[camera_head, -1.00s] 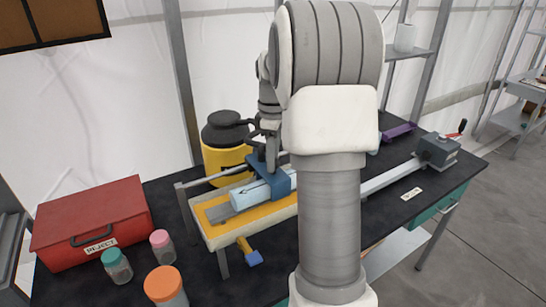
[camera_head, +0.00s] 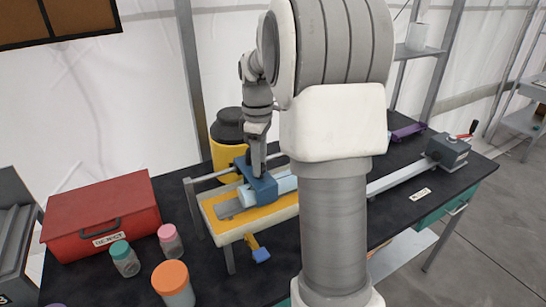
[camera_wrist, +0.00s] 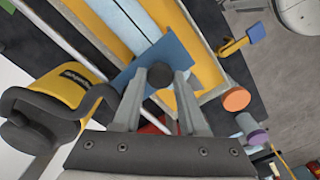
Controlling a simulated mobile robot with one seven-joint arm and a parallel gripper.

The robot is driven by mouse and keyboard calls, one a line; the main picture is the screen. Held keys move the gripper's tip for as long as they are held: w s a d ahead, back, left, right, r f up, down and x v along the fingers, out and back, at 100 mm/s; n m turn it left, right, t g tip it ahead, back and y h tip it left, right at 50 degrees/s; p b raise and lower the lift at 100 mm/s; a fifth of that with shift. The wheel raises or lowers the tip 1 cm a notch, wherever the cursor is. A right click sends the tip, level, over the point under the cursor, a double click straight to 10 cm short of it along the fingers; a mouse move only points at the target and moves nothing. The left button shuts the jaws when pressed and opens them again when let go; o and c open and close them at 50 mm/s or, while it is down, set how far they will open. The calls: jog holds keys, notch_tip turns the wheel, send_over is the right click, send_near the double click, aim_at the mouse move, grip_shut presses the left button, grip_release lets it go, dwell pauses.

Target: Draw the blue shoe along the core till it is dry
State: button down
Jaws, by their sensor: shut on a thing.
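The blue shoe (camera_head: 263,189) sits across the core (camera_head: 286,184), a pale blue-white cylinder lying in a yellow-lined tray (camera_head: 222,232). The shoe is close to the core's left end, with a short piece of core showing to its left. In the wrist view the shoe (camera_wrist: 178,52) is a blue plate with a round dark knob (camera_wrist: 160,75) on top. My gripper (camera_wrist: 160,84) is shut on that knob, one finger on each side. It comes down from above in the head view (camera_head: 258,172). Whether the core's surface is wet cannot be told.
A yellow container with a black top (camera_head: 224,150) stands close behind the tray. A red box (camera_head: 100,215) and jars with green, pink and orange lids (camera_head: 173,280) are at the left. A yellow-and-blue tool (camera_head: 257,250) juts out below the tray's front.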

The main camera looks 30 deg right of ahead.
jog(key=shift+d, duration=0.2)
jog(key=shift+c, duration=2.3)
grip_release()
jog(key=shift+r, duration=0.15)
notch_tip(320, 180, up, 17)
jog(key=p, duration=0.1)
